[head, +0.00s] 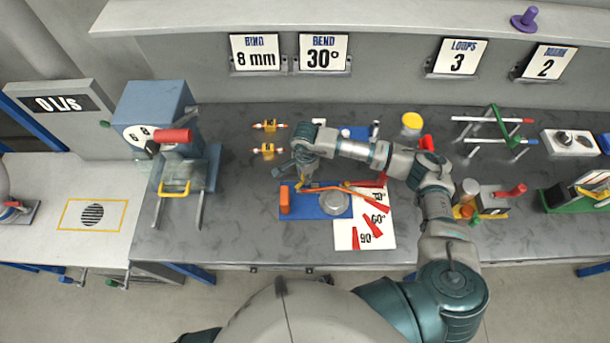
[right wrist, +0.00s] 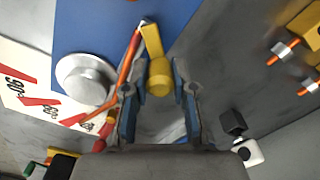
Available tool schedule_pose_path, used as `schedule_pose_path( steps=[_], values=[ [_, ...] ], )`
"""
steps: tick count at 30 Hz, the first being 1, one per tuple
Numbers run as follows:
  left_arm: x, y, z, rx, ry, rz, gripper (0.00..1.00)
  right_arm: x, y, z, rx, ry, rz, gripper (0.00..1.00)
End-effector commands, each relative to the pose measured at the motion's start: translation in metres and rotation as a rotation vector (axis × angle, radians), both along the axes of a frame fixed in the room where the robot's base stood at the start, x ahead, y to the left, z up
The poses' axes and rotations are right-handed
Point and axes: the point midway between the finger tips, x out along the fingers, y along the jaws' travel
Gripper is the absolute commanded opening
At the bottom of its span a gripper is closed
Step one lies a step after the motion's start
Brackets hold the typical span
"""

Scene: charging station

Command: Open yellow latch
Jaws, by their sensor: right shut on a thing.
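The yellow latch (right wrist: 158,72) has a bar and a round knob. In the right wrist view it lies at the edge of the blue board (right wrist: 110,25), beside a long orange rod (right wrist: 128,62). My right gripper (right wrist: 160,92) has its fingers on both sides of the knob and is shut on it. In the head view my right gripper (head: 302,178) reaches down at the back of the blue board (head: 310,213) and hides most of the latch. A silver disc (head: 334,203) and an orange block (head: 284,201) sit on this board. My left gripper is not in view.
A white angle card (head: 347,238) with red marks lies by the board. A blue machine (head: 158,105) with a red handle stands to the left. Yellow blocks with orange tips (head: 268,126) lie behind. Several fixtures, including a green rack (head: 500,125), stand to the right.

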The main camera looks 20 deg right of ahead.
Motion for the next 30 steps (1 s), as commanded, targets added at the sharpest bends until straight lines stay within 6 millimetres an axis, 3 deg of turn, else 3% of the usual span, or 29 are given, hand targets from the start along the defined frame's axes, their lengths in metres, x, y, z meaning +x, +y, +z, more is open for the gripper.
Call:
schedule_pose_path(
  steps=[9, 18, 30],
  values=[
    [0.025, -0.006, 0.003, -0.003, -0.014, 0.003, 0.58, 0.0, 0.0, -0.001, 0.0, -0.001, -0.295, 0.0],
    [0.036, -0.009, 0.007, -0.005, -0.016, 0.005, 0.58, 0.0, 0.0, 0.0, 0.0, -0.001, -0.535, 0.0],
    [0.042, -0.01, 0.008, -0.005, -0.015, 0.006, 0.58, 0.0, 0.0, 0.0, 0.001, -0.002, -0.696, 0.0]
  ],
)
